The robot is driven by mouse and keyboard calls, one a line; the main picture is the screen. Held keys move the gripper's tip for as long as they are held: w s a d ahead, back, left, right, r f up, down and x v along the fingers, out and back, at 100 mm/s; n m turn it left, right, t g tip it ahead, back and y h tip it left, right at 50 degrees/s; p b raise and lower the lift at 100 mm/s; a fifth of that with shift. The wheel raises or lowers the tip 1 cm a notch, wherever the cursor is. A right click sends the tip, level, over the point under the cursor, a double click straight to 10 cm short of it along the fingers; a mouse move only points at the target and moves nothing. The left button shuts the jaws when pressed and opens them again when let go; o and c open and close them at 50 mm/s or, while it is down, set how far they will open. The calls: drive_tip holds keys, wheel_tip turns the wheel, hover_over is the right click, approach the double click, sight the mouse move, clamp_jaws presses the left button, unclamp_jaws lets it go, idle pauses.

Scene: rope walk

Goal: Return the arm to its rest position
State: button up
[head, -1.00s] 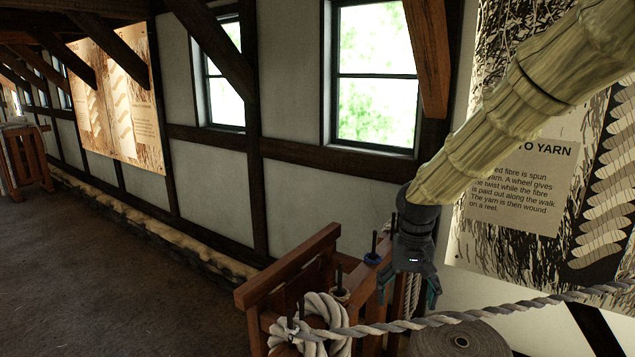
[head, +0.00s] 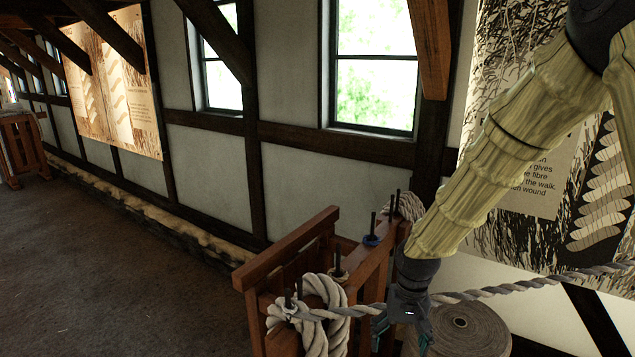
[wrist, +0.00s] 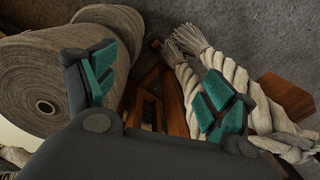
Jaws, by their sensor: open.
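My gripper (head: 400,338) hangs from my arm at the lower right of the head view, in front of the wooden rope stand and beside a spool. In the wrist view my gripper (wrist: 160,105) has its two teal-padded fingers spread wide apart, with nothing between them. Its fingertips are partly cut off or hard to make out in the head view. My arm reaches down from the upper right.
A wooden stand (head: 290,262) with pegs holds a thick coiled rope (head: 322,310). A taut rope (head: 520,287) runs to the right past my wrist. A large spool (head: 470,330) stands close by; two show in the wrist view (wrist: 45,85). Open floor (head: 110,270) lies left.

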drive_tip(key=s+f+b, duration=0.2)
drive_tip(key=s+f, duration=0.7)
drive_tip(key=f, duration=0.5)
drive_tip(key=s+f+b, duration=0.3)
drive_tip(key=s+f, duration=0.5)
drive_tip(key=f, duration=0.6)
drive_tip(key=s+d+f+b, duration=0.1)
drive_tip(key=s+d+f, duration=0.1)
drive_tip(key=s+f, duration=0.4)
drive_tip(key=s+d+f+n+b, duration=0.1)
drive_tip(key=s+f, duration=0.5)
drive_tip(key=s, duration=0.6)
drive_tip(key=shift+s+d+f+h+b, duration=0.15)
drive_tip(key=shift+s+d+h+b, duration=0.3)
drive_tip(key=shift+d, duration=0.3)
